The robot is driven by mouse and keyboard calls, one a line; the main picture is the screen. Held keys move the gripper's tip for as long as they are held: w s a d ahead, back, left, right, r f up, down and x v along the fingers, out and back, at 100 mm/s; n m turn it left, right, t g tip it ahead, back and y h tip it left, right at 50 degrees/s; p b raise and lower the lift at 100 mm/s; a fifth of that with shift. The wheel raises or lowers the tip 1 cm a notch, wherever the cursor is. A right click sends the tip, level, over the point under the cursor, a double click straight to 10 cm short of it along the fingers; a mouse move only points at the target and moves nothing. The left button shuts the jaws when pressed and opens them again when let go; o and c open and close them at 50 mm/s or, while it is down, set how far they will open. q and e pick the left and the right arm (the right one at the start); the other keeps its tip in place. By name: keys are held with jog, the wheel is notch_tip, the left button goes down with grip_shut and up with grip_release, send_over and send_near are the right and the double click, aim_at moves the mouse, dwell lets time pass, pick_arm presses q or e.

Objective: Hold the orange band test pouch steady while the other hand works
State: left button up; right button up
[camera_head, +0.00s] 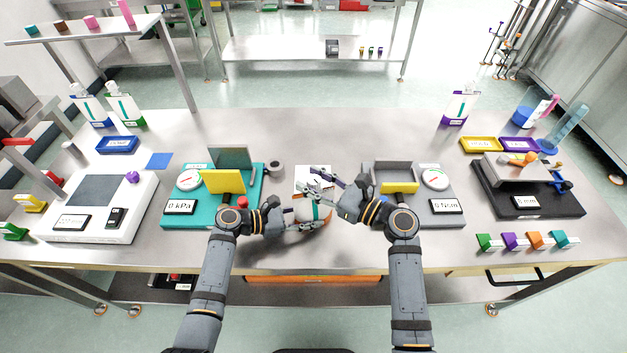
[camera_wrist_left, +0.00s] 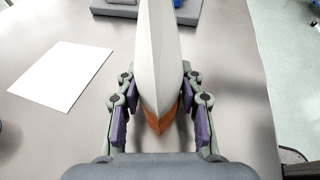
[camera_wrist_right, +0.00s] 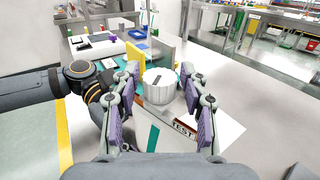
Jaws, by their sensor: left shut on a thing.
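The test pouch (camera_head: 309,211) is white with a teal stripe and an orange band. It is near the front middle of the table. In the left wrist view the pouch (camera_wrist_left: 160,60) is seen edge-on between the purple finger pads, orange edge nearest. My left gripper (camera_head: 306,222) is shut on it. In the right wrist view the pouch (camera_wrist_right: 152,138) shows part of a "TEST" label and a white round cap (camera_wrist_right: 161,86) on top. My right gripper (camera_head: 318,184) is open, its fingers on both sides of the cap. The pouch's lower part is hidden there.
A white sheet (camera_wrist_left: 62,75) lies on the table behind the pouch. A teal pressure station (camera_head: 225,212) stands on the left and a grey gauge station (camera_head: 435,212) on the right. The table's back middle is clear.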

dwell(0.3)
jog(key=v, duration=1.2)
jog(key=w+d+n+g+y, duration=0.25)
jog(key=w+n+g, duration=0.45)
jog(key=g, duration=0.4)
jog(key=shift+y, duration=0.25)
jog(key=a, duration=1.3)
jog(key=shift+s, duration=0.15)
